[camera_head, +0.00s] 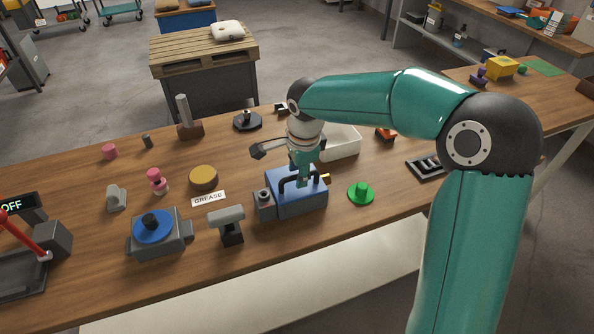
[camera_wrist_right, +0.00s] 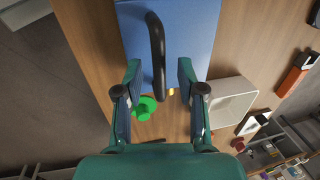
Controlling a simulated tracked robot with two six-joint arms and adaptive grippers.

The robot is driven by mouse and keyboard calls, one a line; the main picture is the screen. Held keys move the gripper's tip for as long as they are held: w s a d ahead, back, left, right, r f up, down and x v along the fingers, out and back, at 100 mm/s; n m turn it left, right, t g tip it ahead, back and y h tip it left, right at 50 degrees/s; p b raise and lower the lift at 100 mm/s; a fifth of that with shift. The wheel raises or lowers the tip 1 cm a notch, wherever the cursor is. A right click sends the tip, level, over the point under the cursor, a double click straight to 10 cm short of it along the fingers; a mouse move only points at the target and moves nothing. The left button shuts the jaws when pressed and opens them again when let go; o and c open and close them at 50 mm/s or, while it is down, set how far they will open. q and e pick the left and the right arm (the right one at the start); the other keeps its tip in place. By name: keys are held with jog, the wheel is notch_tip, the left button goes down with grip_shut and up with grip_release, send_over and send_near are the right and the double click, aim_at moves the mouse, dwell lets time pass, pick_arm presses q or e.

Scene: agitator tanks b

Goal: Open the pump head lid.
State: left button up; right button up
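The pump head (camera_head: 290,206) is a grey-blue box on the workbench, with a blue lid (camera_head: 312,187) on top. A dark arched handle (camera_head: 285,187) stands on the lid. In the right wrist view the lid (camera_wrist_right: 195,22) fills the top middle and the handle (camera_wrist_right: 156,40) runs down its centre. My right gripper (camera_head: 303,178) points down at the lid. Its fingers (camera_wrist_right: 158,72) are spread, one on each side of the handle, with gaps showing between. In the head view the gripper hides part of the lid. My left gripper is not in view.
A grey T-shaped part (camera_head: 226,218) and a GREASE label (camera_head: 208,198) lie left of the pump head. A green knobbed disc (camera_head: 361,194) is right of it. A white tray (camera_head: 341,143) sits behind. A grey unit with a blue disc (camera_head: 155,229) stands further left.

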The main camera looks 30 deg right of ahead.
grip_shut()
dwell(0.4)
